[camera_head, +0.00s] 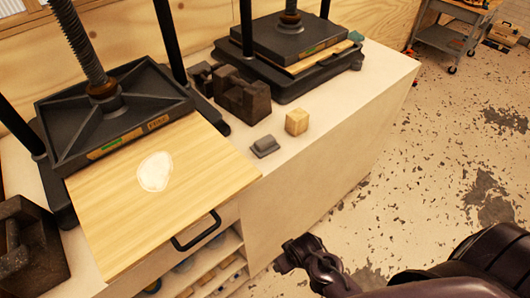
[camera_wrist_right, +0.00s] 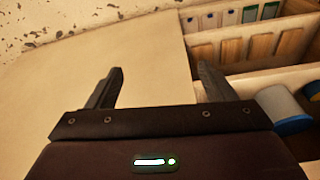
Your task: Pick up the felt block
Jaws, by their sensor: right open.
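A small grey block (camera_head: 265,146) with a raised narrower top, which looks like the felt block, lies on the pale bench top near its front edge. My right gripper (camera_head: 290,257) is in front of the cabinet, below the bench top and apart from the block. In the right wrist view my right gripper (camera_wrist_right: 160,82) is open and empty, facing the cabinet's pale front and open shelves. The grey block does not show in that view. My left gripper is not in view.
Dark notched blocks (camera_head: 242,96) and a press (camera_head: 290,45) stand behind. A wooden board (camera_head: 205,165) with a handle (camera_head: 197,231) lies left. Shelves (camera_wrist_right: 245,65) hold several items, and a blue-rimmed roll (camera_wrist_right: 285,108).

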